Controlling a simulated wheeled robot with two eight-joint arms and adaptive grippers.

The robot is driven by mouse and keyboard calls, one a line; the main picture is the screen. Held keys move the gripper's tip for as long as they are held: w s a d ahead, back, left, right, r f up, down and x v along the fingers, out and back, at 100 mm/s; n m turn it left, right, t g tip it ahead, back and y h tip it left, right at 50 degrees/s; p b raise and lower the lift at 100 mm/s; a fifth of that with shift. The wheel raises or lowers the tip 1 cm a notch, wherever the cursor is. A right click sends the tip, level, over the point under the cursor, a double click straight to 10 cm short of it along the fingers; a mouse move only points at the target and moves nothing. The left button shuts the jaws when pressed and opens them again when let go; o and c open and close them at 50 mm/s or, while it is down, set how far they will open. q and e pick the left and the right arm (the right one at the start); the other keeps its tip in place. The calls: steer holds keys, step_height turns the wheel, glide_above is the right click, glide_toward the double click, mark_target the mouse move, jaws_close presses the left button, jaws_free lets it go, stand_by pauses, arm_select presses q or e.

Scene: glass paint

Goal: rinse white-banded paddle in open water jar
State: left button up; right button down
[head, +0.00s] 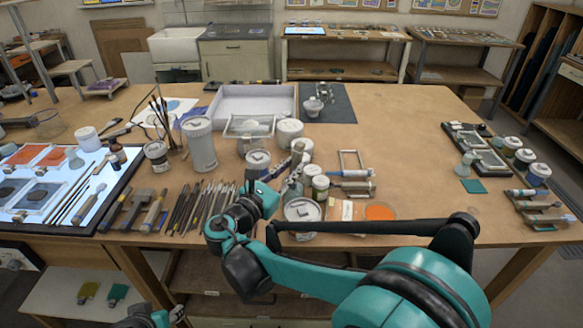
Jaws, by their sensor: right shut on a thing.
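My right gripper (284,180) is over the front middle of the table, beyond its teal wrist. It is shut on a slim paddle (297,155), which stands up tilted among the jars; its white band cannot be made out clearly. A clear glass jar (291,191) is right beside the gripper, partly hidden; I cannot tell whether the paddle's lower end is inside it. A wider pale-topped jar (302,210) stands nearer the front edge. Only a small teal and black part of my left arm shows at the bottom edge; its fingers cannot be made out.
Several tools (200,208) lie left of the gripper. A tall grey canister (199,145) and a white tray (255,103) stand farther back. The table (405,140) is clear at centre right.

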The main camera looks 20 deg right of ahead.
mark_target(297, 150)
steer(key=shift+s+a, duration=0.1)
steer(key=shift+s, duration=0.05)
steer(key=shift+w+d, duration=0.5)
steer(key=shift+s+a, duration=0.5)
steer(key=shift+w+d, duration=0.25)
steer(key=shift+w, duration=0.05)
stand_by(0.6)
steer(key=shift+r, duration=0.15)
steer(key=shift+s+d+r+p, duration=0.15)
steer(key=shift+r+p, duration=0.95)
steer(key=shift+r, duration=0.1)
steer(key=shift+s+d+r+p, duration=0.1)
steer(key=shift+s+r+p, duration=0.05)
steer(key=shift+r+p, duration=1)
step_height(297, 150, up, 4)
steer(key=p, duration=0.3)
steer(key=shift+r, duration=0.25)
